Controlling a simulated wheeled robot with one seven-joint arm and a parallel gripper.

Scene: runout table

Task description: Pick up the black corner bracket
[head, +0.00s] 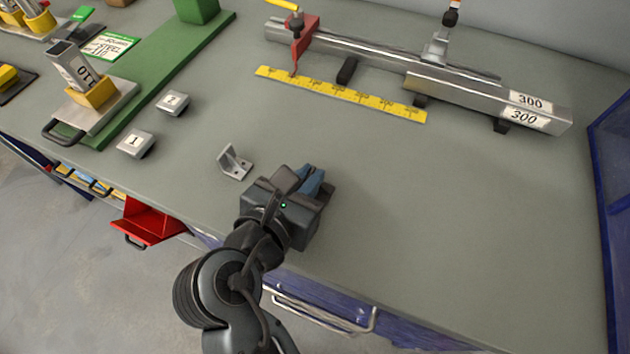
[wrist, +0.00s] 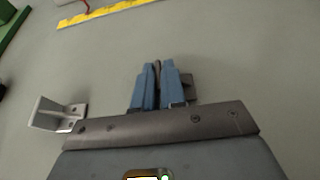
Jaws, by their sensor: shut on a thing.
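My gripper (head: 314,178) is low over the grey table near its front edge, and its blue fingers also show in the wrist view (wrist: 155,85). The fingers are closed on a dark piece, the black corner bracket (wrist: 188,84). A part of it sticks out to the right of the fingers and a thin dark strip shows between them. The rest of it is hidden by the fingers. In the head view only a small dark bit of it shows beside the fingertips. I cannot tell if it touches the table.
A silver corner bracket (head: 235,163) lies just left of my gripper. A yellow ruler (head: 340,95) and clamped metal tubes marked 300 (head: 490,95) lie behind. The table's right side is clear.

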